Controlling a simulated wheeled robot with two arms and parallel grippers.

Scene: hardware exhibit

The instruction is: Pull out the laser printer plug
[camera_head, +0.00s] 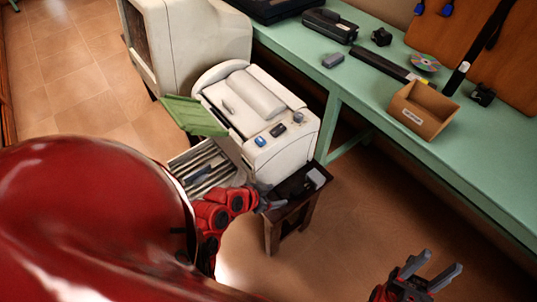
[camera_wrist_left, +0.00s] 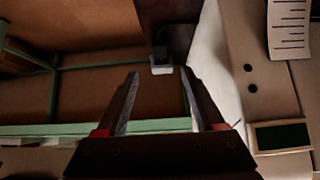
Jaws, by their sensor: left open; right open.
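The laser printer (camera_head: 285,155) is a white machine on a small dark stand, with a green flap and an open tray at its left. My left gripper (camera_head: 270,204) is low beside the printer's front right corner, near the stand's edge. In the left wrist view its fingers (camera_wrist_left: 159,76) are open and apart. A small pale block (camera_wrist_left: 161,69), which looks like the plug, shows between the fingertips with a dark cord above it; I cannot tell its exact depth. A pale block (camera_head: 316,178) also shows on the stand. My right gripper (camera_head: 432,277) is open and empty at lower right.
A green bench (camera_head: 365,130) runs behind and right, with an open cardboard box (camera_head: 425,108), a disc (camera_head: 425,62) and small dark devices. A large beige monitor (camera_head: 190,45) is left of the printer. Clear floor (camera_head: 340,240) lies between the stand and my right gripper.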

